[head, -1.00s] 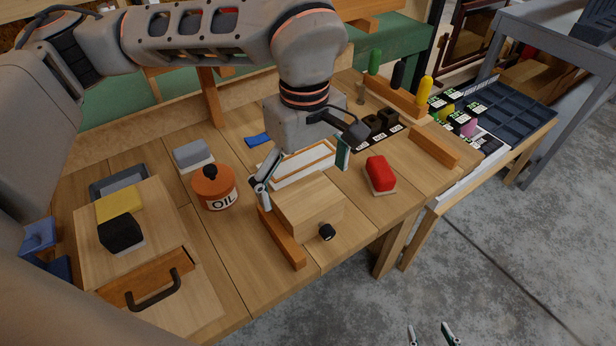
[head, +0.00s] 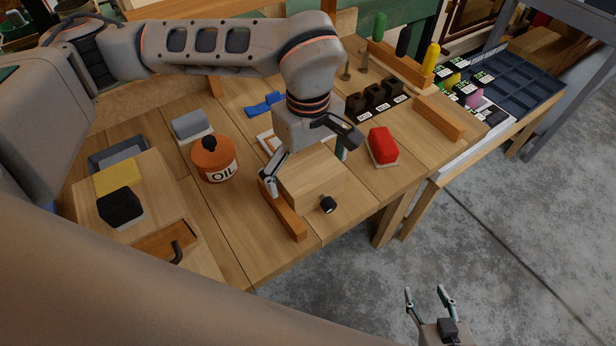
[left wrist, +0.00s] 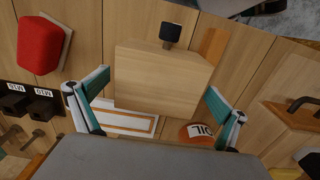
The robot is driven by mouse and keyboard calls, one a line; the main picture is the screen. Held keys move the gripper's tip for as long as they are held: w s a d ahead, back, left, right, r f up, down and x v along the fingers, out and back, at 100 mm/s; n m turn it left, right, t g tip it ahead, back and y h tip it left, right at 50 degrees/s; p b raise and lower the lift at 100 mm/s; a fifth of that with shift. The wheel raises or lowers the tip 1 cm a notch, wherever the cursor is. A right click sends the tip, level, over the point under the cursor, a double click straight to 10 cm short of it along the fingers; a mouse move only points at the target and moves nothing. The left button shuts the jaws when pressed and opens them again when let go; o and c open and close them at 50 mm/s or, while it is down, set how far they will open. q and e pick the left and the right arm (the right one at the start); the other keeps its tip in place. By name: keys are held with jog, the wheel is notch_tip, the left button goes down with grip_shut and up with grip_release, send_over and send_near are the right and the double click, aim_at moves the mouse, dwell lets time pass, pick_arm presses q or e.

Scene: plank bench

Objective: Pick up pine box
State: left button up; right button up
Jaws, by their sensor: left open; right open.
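The pine box (head: 312,182) is a pale wooden block with a black knob (head: 328,204) on its front face. It rests on the bench beside an orange-brown wooden strip (head: 287,216). My left gripper (head: 306,172) is open above the box, with one finger at its left side and one near its right back side. In the left wrist view the box (left wrist: 158,78) lies ahead between the two open fingers (left wrist: 155,105), with no clear contact. My right gripper (head: 428,296) is open and empty over the floor, away from the bench.
An orange oil tin (head: 214,162) stands left of the box and a red block (head: 382,146) on a pale base stands right. A white-framed tray (head: 268,141) lies behind the box, partly hidden.

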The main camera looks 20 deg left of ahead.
pick_arm(q)
jog(key=c, duration=1.3)
